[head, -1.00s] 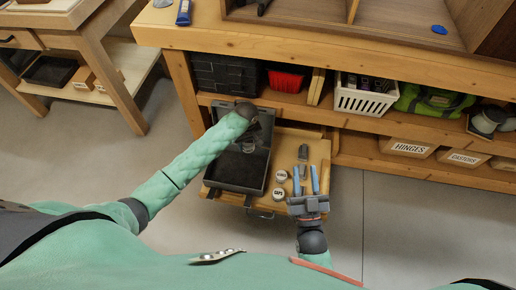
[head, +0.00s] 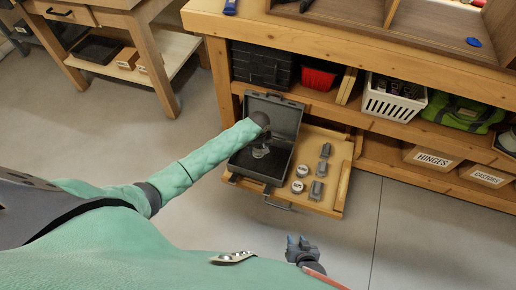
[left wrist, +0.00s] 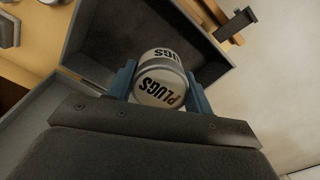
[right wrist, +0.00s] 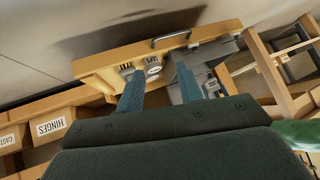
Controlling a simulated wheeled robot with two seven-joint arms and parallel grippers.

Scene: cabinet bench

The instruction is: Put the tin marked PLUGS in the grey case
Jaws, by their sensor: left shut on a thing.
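The PLUGS tin (left wrist: 160,85), white-topped with a metal side, is between the blue fingers of my left gripper (head: 261,150) in the left wrist view. The gripper is shut on it, inside the outline of the open grey case (head: 250,172). The case's dark inside (left wrist: 105,40) lies behind the tin; I cannot tell whether the tin touches its floor. The lid (head: 272,114) stands raised at the back. My right gripper (head: 301,246) is open and empty, in front of the drawer and apart from it. Its parted fingers (right wrist: 168,92) show in the right wrist view.
The pulled-out wooden drawer (head: 338,185) holds the case, two other tins (head: 299,179) and several small grey pieces (head: 320,170). Floor in front is clear.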

